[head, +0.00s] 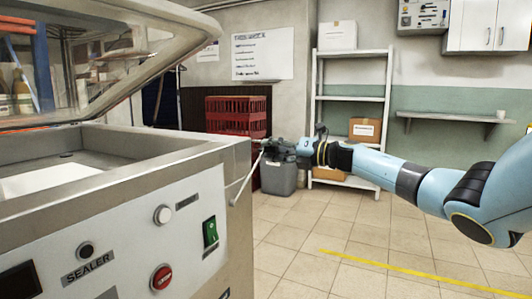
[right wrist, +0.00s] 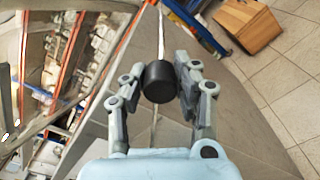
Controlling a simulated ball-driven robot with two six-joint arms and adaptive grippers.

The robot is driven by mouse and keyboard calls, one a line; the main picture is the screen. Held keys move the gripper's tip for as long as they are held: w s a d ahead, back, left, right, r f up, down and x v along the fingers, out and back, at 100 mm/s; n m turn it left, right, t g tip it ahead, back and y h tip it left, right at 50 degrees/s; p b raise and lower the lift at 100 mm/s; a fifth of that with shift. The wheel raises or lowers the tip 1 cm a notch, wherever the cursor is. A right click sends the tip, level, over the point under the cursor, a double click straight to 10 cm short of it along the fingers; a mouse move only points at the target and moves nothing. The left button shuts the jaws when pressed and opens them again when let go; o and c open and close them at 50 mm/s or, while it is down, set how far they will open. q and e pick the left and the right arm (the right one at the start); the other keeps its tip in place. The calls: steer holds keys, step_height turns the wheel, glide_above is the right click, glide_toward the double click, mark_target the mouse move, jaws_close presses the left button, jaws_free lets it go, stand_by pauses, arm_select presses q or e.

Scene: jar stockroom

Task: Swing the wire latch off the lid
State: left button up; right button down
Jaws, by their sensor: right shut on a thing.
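The sealer machine (head: 150,215) fills the left of the head view. Its clear lid (head: 110,60) stands tilted up above the open chamber. The wire latch (head: 246,182) is a thin pale rod that slants up and outward from the machine's right side. My right gripper (head: 264,149) is at the rod's upper end. In the right wrist view, my right gripper (right wrist: 163,77) is shut around the latch's black knob (right wrist: 160,84), with the thin rod (right wrist: 161,35) running away from it. My left gripper is not in view.
Red crates (head: 236,116) and a grey bin (head: 279,178) stand behind the gripper. A white shelf rack (head: 351,98) with boxes stands at the back wall. The tiled floor (head: 300,240) on the right is clear, with a yellow line across it.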

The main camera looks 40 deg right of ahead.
step_height(320, 180, down, 6)
steer(key=d+m+b, duration=0.2)
steer(key=b, duration=0.2)
steer(key=shift+w+b, duration=0.3)
steer(key=shift+w, duration=0.05)
steer(key=c, duration=1.4)
jaws_free()
steer(key=shift+d+f, duration=0.1)
steer(key=o, duration=0.4)
steer(key=shift+d, duration=0.1)
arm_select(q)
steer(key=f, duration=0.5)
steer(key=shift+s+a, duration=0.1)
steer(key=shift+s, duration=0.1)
arm_select(e)
steer(key=v, duration=1.2)
